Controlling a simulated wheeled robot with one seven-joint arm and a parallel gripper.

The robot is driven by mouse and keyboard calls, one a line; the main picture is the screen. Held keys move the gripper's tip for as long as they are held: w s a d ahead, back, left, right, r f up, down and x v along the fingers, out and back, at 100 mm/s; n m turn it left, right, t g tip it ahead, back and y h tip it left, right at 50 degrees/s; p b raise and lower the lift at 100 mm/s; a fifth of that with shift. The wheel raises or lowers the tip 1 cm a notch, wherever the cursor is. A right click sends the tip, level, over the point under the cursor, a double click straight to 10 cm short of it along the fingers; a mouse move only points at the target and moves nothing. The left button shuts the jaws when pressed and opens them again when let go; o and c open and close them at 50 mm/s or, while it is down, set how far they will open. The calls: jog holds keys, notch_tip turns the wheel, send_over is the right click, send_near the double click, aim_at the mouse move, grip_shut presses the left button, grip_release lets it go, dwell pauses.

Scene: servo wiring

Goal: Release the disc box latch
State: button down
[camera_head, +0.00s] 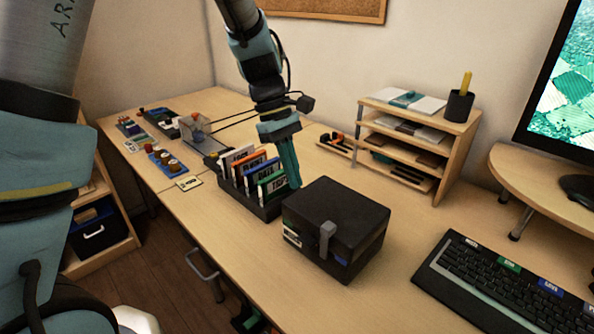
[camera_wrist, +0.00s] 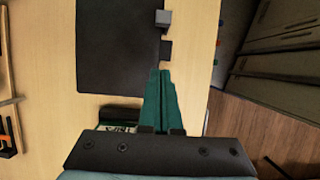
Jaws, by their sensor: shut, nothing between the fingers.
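The disc box (camera_head: 335,222) is black with its lid down, standing on the desk right of the disc rack. Its grey latch (camera_head: 327,238) hangs over the front edge of the lid. In the wrist view the box lid (camera_wrist: 118,45) lies at upper left, and the grey latch (camera_wrist: 162,18) sticks out at its right edge. My gripper (camera_head: 296,184) is shut and empty, pointing down just behind the box's left back corner. Its green fingers (camera_wrist: 160,74) lie together beside the lid edge in the wrist view, apart from the latch.
A black rack (camera_head: 264,209) with several labelled discs stands close left of the gripper. A keyboard (camera_head: 508,284) lies to the right. A wooden shelf (camera_head: 446,152) and a pen cup (camera_head: 459,106) stand behind. The desk in front of the box is clear.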

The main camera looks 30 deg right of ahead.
aim_at(328, 225)
jog(key=s+f+p, duration=0.1)
jog(key=s+f, duration=0.1)
jog(key=f, duration=0.1)
jog(key=s+d+f+p, duration=0.1)
jog(key=s+f, duration=0.2)
jog(key=shift+s+d, duration=0.1)
jog(key=shift+s+d+f, duration=0.1)
jog(key=shift+s+d, duration=0.1)
jog(key=shift+s, duration=0.35)
jog(key=shift+s+d+p, duration=0.2)
jog(key=shift+s+p, duration=0.05)
jog(key=shift+s, duration=0.45)
jog(key=shift+s+d+p, duration=0.15)
jog(key=shift+s+p, duration=0.05)
jog(key=shift+s, duration=0.5)
jog(key=shift+w, duration=0.15)
